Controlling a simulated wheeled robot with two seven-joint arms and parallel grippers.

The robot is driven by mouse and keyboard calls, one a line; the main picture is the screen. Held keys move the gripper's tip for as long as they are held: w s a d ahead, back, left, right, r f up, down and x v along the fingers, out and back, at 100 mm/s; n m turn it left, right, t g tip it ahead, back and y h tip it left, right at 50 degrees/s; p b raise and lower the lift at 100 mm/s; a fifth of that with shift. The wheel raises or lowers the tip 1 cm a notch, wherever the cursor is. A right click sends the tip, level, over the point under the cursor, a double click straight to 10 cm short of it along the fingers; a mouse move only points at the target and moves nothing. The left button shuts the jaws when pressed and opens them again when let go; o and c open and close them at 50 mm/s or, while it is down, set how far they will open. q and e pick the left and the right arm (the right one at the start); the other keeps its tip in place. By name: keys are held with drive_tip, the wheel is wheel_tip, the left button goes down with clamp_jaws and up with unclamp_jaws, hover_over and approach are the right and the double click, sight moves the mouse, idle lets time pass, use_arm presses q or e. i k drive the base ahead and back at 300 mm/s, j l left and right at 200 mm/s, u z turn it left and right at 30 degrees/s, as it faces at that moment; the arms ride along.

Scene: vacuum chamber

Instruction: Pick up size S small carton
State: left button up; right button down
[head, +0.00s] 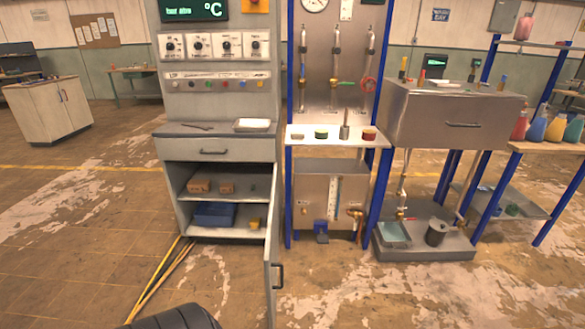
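Two small brown cartons lie on the upper shelf of the open grey cabinet below the control panel. The left carton (199,185) looks a little larger than the right carton (227,188). They sit side by side with a small gap. No size mark can be read on either. Neither of my grippers is in view.
The cabinet (174,200) has its door (273,260) swung open toward me on the right. A blue bin (214,214) and a small yellow item (254,223) are on its bottom shelf. Yellow poles (160,280) lie on the floor at front left.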

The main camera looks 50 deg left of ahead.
sight(228, 188)
drive_tip(key=i+l+u, duration=0.1)
drive_tip(key=u, duration=0.3)
drive_tip(key=i+l+u, duration=0.15)
drive_tip(key=u, duration=0.3)
drive_tip(key=i+l+u, duration=0.2)
drive_tip(key=u, duration=0.2)
drive_tip(key=i+l+u, duration=0.1)
drive_tip(key=u, duration=0.3)
drive_tip(key=l+u, duration=0.1)
drive_tip(key=u, duration=0.45)
